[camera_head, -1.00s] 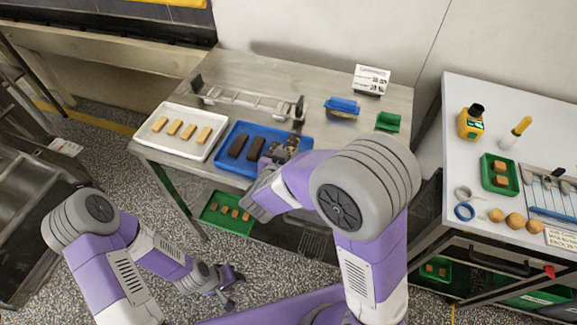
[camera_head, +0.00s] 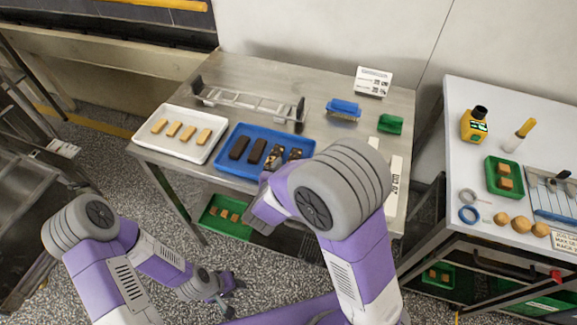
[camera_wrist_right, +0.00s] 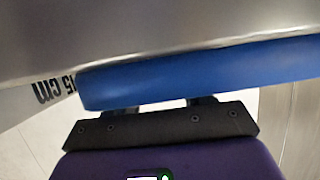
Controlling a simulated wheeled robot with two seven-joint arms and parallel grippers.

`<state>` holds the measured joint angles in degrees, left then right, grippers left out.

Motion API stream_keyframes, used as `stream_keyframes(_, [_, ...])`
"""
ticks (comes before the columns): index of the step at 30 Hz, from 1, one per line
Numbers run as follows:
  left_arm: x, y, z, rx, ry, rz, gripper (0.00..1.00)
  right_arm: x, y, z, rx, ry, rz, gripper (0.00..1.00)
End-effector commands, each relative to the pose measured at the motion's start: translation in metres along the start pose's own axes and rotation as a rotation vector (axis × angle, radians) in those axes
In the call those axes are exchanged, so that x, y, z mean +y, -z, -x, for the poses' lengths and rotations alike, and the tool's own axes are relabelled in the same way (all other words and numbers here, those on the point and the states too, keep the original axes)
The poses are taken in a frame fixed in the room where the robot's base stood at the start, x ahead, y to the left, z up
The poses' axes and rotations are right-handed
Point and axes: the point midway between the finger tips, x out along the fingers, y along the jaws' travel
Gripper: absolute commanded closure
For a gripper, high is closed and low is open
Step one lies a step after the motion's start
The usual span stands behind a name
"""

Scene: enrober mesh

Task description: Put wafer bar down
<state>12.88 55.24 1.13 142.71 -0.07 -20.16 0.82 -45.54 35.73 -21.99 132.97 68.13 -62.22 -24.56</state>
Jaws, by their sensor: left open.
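A blue tray (camera_head: 224,165) sits near the table's front edge. Two dark coated bars (camera_head: 238,147) lie in its left half. Dark and tan shapes (camera_head: 276,156) show in its right half, partly behind my right arm; I cannot tell bar from fingertip there. My left gripper (camera_head: 232,285) is open and empty, low above the floor.
A metal rack (camera_head: 250,100) stands behind the trays. A blue item (camera_head: 343,108), a green item (camera_head: 390,124) and a white sign (camera_head: 373,80) stand farther right on the table. A green tray (camera_head: 226,222) is on the shelf below. A second table (camera_head: 520,105) stands right.

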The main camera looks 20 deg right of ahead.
Motion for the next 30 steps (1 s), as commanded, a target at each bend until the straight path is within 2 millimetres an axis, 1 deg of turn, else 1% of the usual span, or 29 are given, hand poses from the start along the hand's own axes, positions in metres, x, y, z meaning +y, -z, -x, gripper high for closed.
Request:
stream_keyframes(1, [0.000,0.000,0.000,0.000,0.000,0.000,0.57,0.002,-0.003,-0.001,-0.007,-0.006,0.002,0.39])
stream_keyframes(8, [0.000,0.000,-0.001,0.000,0.000,0.000,0.57,0.003,-0.004,-0.001,-0.010,-0.008,0.002,0.39])
stream_keyframes(13, [-0.003,0.000,-0.009,0.000,0.000,0.000,0.57,0.004,-0.003,0.000,-0.009,-0.008,-0.001,0.39])
stream_keyframes(15, [0.000,0.000,0.001,-0.001,0.000,0.000,0.57,0.002,0.000,0.016,-0.011,-0.004,0.006,0.39])
stream_keyframes(21, [0.006,-0.001,0.017,0.000,0.000,0.000,0.57,-0.001,0.000,0.053,-0.007,-0.003,0.005,0.39])
stream_keyframes(25, [0.008,-0.001,0.021,0.000,0.000,0.000,0.57,-0.002,-0.002,0.069,-0.006,-0.003,0.002,0.39])
stream_keyframes(28, [0.009,-0.001,0.023,0.000,0.000,0.000,0.57,-0.002,-0.001,0.075,-0.005,-0.004,0.001,0.39])
stream_keyframes(30, [0.011,-0.001,0.028,0.000,0.000,0.000,0.57,-0.002,0.003,0.079,-0.004,-0.004,0.001,0.39])
